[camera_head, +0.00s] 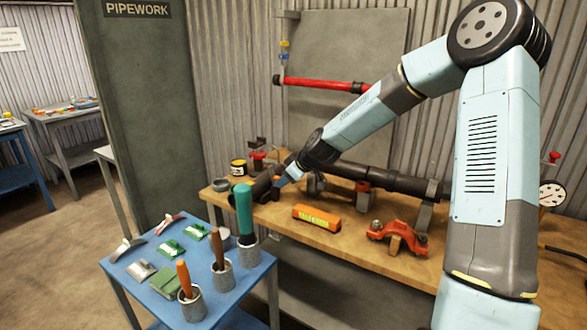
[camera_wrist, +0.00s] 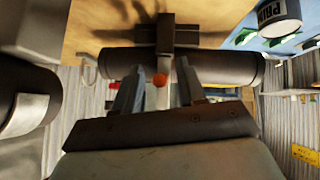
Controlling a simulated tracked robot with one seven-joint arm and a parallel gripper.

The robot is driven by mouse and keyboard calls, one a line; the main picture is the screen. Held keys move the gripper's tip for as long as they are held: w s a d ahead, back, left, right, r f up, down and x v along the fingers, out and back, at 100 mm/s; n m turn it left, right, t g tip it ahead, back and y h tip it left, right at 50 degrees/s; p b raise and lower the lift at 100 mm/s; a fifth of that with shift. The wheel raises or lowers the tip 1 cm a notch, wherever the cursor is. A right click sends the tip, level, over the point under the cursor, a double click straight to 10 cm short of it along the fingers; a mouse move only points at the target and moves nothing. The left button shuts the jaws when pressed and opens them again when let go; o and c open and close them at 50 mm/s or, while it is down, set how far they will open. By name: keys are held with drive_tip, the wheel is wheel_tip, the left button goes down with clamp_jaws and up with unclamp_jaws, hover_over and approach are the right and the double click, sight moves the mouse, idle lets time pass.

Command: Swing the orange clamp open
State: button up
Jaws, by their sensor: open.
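In the wrist view, a small orange knob (camera_wrist: 159,80) sits on a narrow grey bar in front of a dark pipe piece (camera_wrist: 222,66). A dark bracket (camera_wrist: 166,30) crosses that pipe. My gripper (camera_wrist: 156,94) is open, with one finger on each side of the knob and bar; I cannot tell whether either touches. In the head view, my gripper (camera_head: 281,184) is low at the left part of the bench, beside the dark pipe piece (camera_head: 262,187), and hides much of the clamping parts. An orange-red clamp-like fitting (camera_head: 398,236) lies apart, towards the bench's right.

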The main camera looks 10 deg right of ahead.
drive_tip(key=v, duration=1.2)
drive_tip(key=shift+s+d+r, duration=0.15)
drive_tip(key=shift+s+r, duration=0.05)
idle(0.4)
drive_tip(key=s+d+f+m+g+h, duration=0.15)
drive_tip(key=s+h, duration=0.25)
drive_tip(key=s, duration=0.5)
drive_tip(key=s+d+r+m, duration=0.3)
drive_tip(key=s+r, duration=0.1)
drive_tip(key=s, duration=0.4)
drive_tip(key=s+d+r+m+h, duration=0.1)
drive_tip(key=s+d+r+m, duration=0.2)
drive_tip(key=s, duration=0.6)
drive_tip(key=s+d+r+m+h, duration=0.1)
drive_tip(key=s+d+r+m, duration=0.2)
drive_tip(key=s, duration=0.6)
drive_tip(key=shift+s+d+r+m+t, duration=0.2)
drive_tip(key=shift+d+r+m+t, duration=0.2)
drive_tip(key=shift+r+m, duration=0.35)
